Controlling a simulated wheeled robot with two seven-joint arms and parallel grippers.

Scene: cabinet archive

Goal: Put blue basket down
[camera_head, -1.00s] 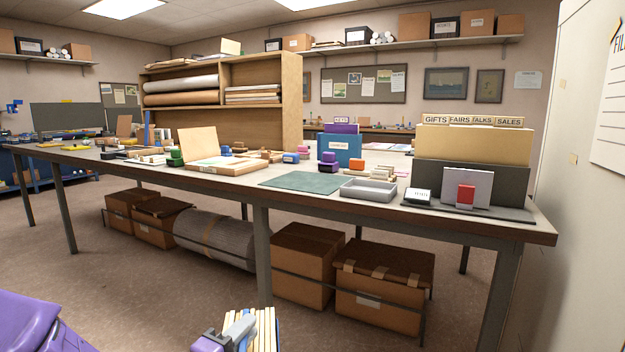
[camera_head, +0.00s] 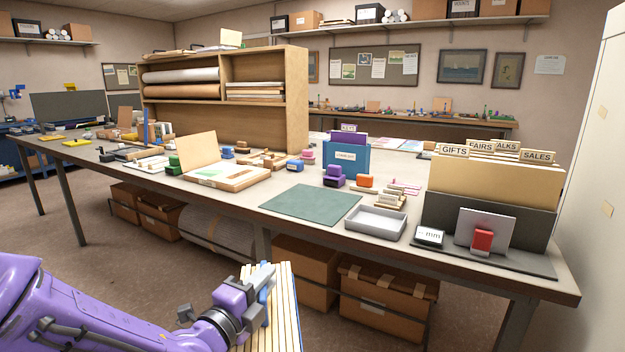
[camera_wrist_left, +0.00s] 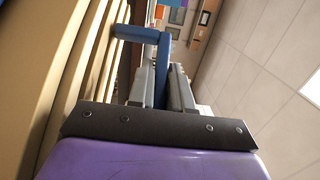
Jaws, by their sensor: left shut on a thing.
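The blue basket (camera_head: 298,328) is at the bottom of the head view, in front of the table. It is mostly hidden by the upright cream folders (camera_head: 280,305) in it and by my left arm. My left gripper (camera_head: 262,284) is shut on its blue handle. In the left wrist view the two grey fingers (camera_wrist_left: 164,82) close around the blue handle (camera_wrist_left: 139,34), with the folders (camera_wrist_left: 70,70) close on the left. The basket is held in front of the table's near edge; its bottom is out of view. My right gripper is not in view.
The long table (camera_head: 420,262) has a green mat (camera_head: 312,204), a grey tray (camera_head: 376,222) and a stamp block (camera_head: 429,236). A dark file holder (camera_head: 480,214) with folders fills the right end. A wooden box (camera_head: 226,180) stands left of the mat. Cardboard boxes (camera_head: 380,308) sit underneath.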

